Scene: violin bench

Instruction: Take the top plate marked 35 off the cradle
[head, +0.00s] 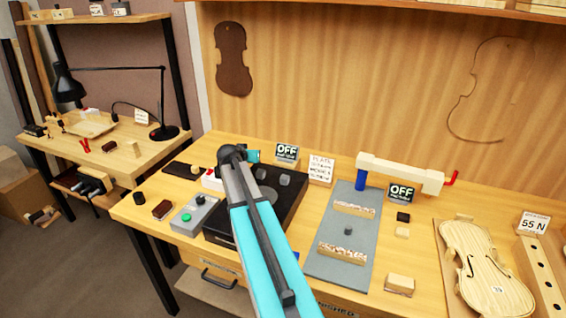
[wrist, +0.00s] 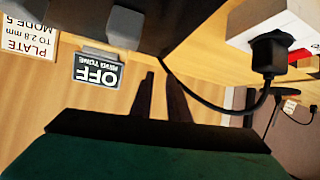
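A pale violin top plate (head: 480,262) lies at the right of the bench in the head view, on a flat wooden board (head: 450,262). It has f-holes and a small mark near its lower end, too small to read surely. A grey base with two padded wooden rails (head: 342,253), which may be the cradle, stands left of it with no plate on it. My gripper is beyond the black box, far left of the plate; its fingers are hard to make out in the head view. In the wrist view its two dark fingers (wrist: 160,78) are apart with nothing between them.
A black box with pads (head: 290,212) and a grey control box (head: 194,214) stand near my arm. An OFF sign (wrist: 97,72) and a plate-mode card (wrist: 28,40) are close to my gripper.

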